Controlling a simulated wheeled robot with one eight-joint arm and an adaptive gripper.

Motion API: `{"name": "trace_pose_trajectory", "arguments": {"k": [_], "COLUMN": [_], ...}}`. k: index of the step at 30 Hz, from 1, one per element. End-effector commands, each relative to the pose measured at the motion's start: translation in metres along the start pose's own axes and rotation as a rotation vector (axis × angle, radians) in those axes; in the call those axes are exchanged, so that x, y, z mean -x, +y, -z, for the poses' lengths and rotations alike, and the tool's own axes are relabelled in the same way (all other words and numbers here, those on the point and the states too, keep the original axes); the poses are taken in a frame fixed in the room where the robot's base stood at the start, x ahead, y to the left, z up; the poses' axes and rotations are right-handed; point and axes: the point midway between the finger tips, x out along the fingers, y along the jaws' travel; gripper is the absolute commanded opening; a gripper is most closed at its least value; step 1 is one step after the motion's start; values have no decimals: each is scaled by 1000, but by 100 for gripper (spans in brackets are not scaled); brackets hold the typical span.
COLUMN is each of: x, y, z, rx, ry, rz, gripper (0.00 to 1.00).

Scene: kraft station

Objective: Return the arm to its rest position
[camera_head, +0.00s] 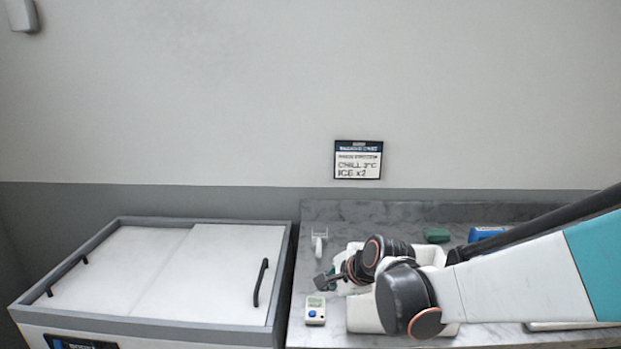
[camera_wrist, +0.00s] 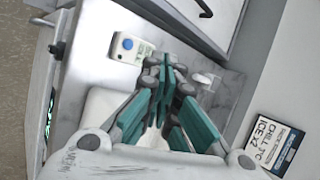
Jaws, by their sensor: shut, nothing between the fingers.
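My gripper (camera_wrist: 165,95) shows in the wrist view with its teal fingers closed together and nothing held between them. In the head view my gripper (camera_head: 325,279) is at the left end of my arm, above the counter near its left side, and is partly hidden by my own wrist. The arm reaches in from the right edge over a white bin (camera_head: 365,318). My wrist covers much of that bin.
A chest freezer (camera_head: 160,323) with sliding lids stands left of the marble counter (camera_head: 320,213). A small white device (camera_head: 315,311) lies near my gripper. A green object (camera_head: 436,235) and a blue object (camera_head: 485,233) lie at the back. A sign (camera_head: 358,160) hangs on the wall.

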Motion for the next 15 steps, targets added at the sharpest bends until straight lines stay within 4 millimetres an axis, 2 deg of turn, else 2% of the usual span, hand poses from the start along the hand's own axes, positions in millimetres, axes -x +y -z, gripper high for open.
{"name": "trace_pose_trajectory", "arguments": {"k": [1, 6, 15], "x": [18, 69, 150], "y": [4, 19, 62], "z": [2, 12, 26], "rx": [62, 301, 717], "ry": [18, 76, 166], "rz": [-4, -26, -100], "gripper": [0, 0, 0]}}
